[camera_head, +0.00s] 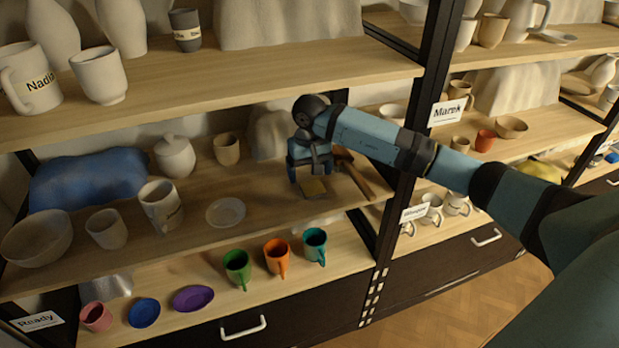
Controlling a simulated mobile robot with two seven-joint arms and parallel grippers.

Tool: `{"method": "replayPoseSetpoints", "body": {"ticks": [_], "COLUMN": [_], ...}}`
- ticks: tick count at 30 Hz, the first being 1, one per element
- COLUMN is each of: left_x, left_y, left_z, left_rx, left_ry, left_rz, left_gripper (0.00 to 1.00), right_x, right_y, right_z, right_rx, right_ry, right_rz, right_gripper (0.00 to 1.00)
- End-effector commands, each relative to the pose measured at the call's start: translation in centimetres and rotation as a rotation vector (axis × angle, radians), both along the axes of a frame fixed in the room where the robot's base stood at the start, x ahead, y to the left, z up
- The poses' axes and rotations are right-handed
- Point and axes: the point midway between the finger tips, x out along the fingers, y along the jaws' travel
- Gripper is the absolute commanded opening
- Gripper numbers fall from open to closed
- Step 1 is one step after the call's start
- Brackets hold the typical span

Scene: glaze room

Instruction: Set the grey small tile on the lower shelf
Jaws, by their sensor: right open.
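A small flat tile (313,188) lies on the middle shelf board (265,217), near its right end; it looks ochre rather than grey. My right gripper (312,178) is open just above the tile, fingers pointing down; I cannot tell if they touch it. No plainly grey tile shows. The bottom shelf board (205,318) lies below, with a pink cup (95,316), a blue dish (144,313), a purple dish (193,298) and green, orange and teal mugs on it. My left gripper is not in view.
A wooden-handled tool (356,178) lies right beside my right gripper. A pale saucer (226,212) is to its left, with a white cup (161,205) beyond. The upper shelf board (240,88) overhangs, and a dark post (400,200) stands at right.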

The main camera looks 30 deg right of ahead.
Motion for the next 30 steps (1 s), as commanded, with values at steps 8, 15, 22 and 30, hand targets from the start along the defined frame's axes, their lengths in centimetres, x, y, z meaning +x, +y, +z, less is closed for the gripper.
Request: {"method": "replayPoseSetpoints", "body": {"ticks": [8, 15, 22, 30], "left_x": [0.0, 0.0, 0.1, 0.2], "left_y": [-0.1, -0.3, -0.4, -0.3], "left_z": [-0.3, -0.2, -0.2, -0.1], "left_rx": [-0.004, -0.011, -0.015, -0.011], "left_ry": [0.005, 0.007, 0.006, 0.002], "left_rz": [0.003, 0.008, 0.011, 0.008], "left_gripper": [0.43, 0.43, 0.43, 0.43], "right_x": [0.1, 0.0, 0.0, 0.0], "right_y": [0.0, 0.0, 0.0, 0.0], "right_z": [4.2, 4.8, 4.8, 4.8], "right_rx": [0.000, 0.000, 0.000, 0.000], "right_ry": [-0.001, 0.002, 0.002, 0.001], "right_rz": [0.000, 0.000, 0.000, 0.000], "right_gripper": [0.86, 0.86, 0.86, 0.86]}}
